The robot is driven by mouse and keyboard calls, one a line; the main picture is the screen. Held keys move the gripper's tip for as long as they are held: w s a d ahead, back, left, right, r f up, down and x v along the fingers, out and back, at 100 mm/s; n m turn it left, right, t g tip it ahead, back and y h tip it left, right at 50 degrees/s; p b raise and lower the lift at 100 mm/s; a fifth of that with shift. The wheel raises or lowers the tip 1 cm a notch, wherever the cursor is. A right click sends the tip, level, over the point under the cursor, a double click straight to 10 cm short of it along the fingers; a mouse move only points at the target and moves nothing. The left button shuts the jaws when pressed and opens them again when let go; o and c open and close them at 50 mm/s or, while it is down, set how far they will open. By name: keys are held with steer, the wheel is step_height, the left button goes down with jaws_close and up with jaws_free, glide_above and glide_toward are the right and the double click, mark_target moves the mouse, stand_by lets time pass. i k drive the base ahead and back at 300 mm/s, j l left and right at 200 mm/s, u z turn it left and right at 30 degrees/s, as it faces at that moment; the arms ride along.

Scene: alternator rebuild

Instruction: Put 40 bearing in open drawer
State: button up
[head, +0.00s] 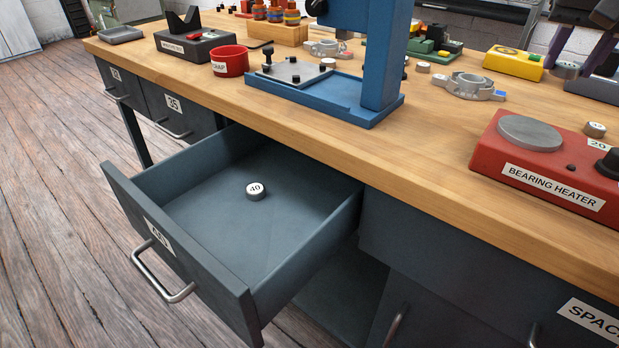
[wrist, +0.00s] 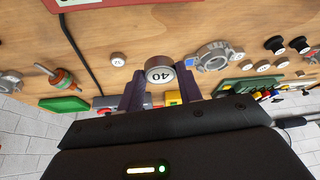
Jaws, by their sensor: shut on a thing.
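A bearing marked 40 (wrist: 160,71) sits between the fingertips of my gripper (wrist: 161,80) in the wrist view, and the jaws are shut on it. In the head view my gripper (head: 581,66) is at the top right, over the back of the bench, with the grey held bearing (head: 566,71) at its tip. The open drawer (head: 192,262) is pulled out from the bench at the lower left, far from my gripper. Its front label is partly hidden by the handle and looks like 40. Another bearing marked 40 (head: 257,189) lies on the drawer floor.
The red bearing heater (head: 535,175) stands at the bench's right front. A blue press (head: 380,70) rises between my gripper and the drawer. A red scrap cup (head: 230,61), a yellow box (head: 514,63) and a grey housing (head: 468,86) also stand on the bench. The drawer floor is mostly clear.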

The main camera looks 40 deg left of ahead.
mark_target(268, 239)
steer(key=k+u, duration=0.2)
steer(key=u, duration=0.25)
steer(key=k+j+u, duration=0.1)
steer(key=u, duration=0.4)
steer(key=l+u, duration=0.35)
steer(key=l, duration=0.55)
